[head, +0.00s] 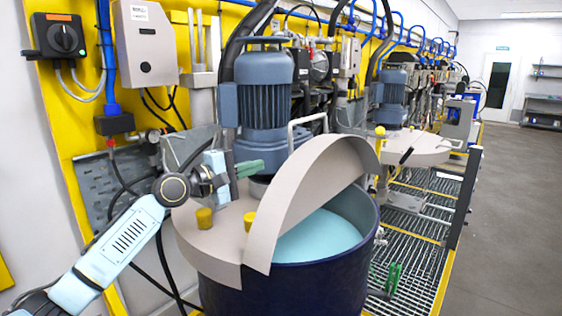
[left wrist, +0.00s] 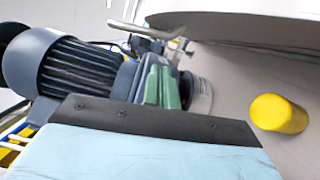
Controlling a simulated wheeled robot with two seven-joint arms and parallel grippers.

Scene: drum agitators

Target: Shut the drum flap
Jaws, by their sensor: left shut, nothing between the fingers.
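The drum flap (head: 312,195), a beige half-round plate, stands raised and tilted on the dark blue drum (head: 310,290). Light blue liquid shows in the opening. The fixed half of the lid (head: 215,240) lies flat on the left side. My left gripper (head: 250,168) is shut and empty above the fixed half, on the motor side of the flap, apart from it. Its green fingers (left wrist: 163,85) point toward the motor's base in the left wrist view. Small green parts (head: 393,278) low beside the drum look like my right gripper; their opening is unclear.
The grey-blue agitator motor (head: 264,95) rises behind the lid, with a bent white handle (head: 308,128) beside it. Yellow knobs (head: 204,218) stick up from the lid; one (left wrist: 278,113) is close in the left wrist view. A second drum station (head: 410,145) stands behind. Open floor lies at right.

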